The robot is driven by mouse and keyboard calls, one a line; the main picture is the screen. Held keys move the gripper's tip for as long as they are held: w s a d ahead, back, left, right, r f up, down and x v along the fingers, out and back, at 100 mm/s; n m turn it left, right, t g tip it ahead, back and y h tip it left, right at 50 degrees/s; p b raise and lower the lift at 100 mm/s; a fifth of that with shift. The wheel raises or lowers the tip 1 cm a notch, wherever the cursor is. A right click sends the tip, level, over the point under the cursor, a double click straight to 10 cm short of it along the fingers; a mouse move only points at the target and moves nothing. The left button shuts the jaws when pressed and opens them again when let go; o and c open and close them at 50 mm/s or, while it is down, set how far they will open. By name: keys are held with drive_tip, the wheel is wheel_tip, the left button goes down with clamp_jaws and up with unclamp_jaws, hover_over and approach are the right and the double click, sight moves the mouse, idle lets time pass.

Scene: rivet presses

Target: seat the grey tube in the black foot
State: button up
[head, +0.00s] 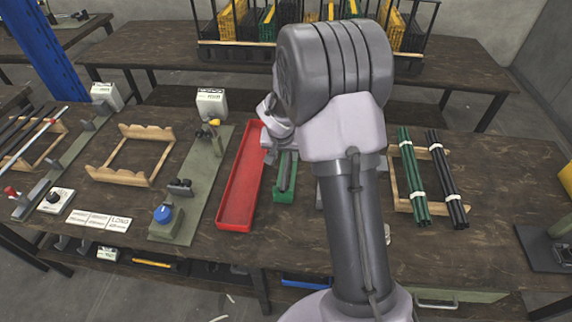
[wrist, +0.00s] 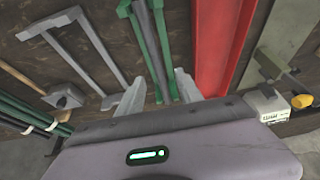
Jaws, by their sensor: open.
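A grey tube (head: 286,172) lies lengthwise in a narrow green tray (head: 282,196) on the workbench. In the wrist view the tube (wrist: 155,42) runs between green walls and points toward my gripper (wrist: 158,88). The gripper's two pale fingers are apart, one either side of the tube's line, with nothing clearly held between them. I cannot tell whether they touch the tray. In the head view my arm hides most of the gripper. I cannot pick out the black foot for certain; a small grey block with a dark hole (wrist: 68,96) shows left in the wrist view.
A long red tray (head: 240,180) stands left of the green one. Bundles of green rods (head: 412,175) and black rods (head: 446,180) lie on a wooden rack at right. A green-grey press plate (head: 195,200) and an empty wooden rack (head: 133,155) lie further left.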

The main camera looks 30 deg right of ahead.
sight(287, 160)
drive_tip(key=x, duration=0.2)
drive_tip(key=b+x, duration=0.2)
drive_tip(key=x, duration=0.1)
drive_tip(key=shift+w+d+f, duration=0.2)
drive_tip(key=shift+d+f, duration=0.1)
drive_tip(key=shift+d, duration=0.05)
drive_tip(key=shift+r, duration=0.2)
drive_tip(key=shift+c, duration=0.6)
clamp_jaws()
drive_tip(key=shift+r, duration=0.1)
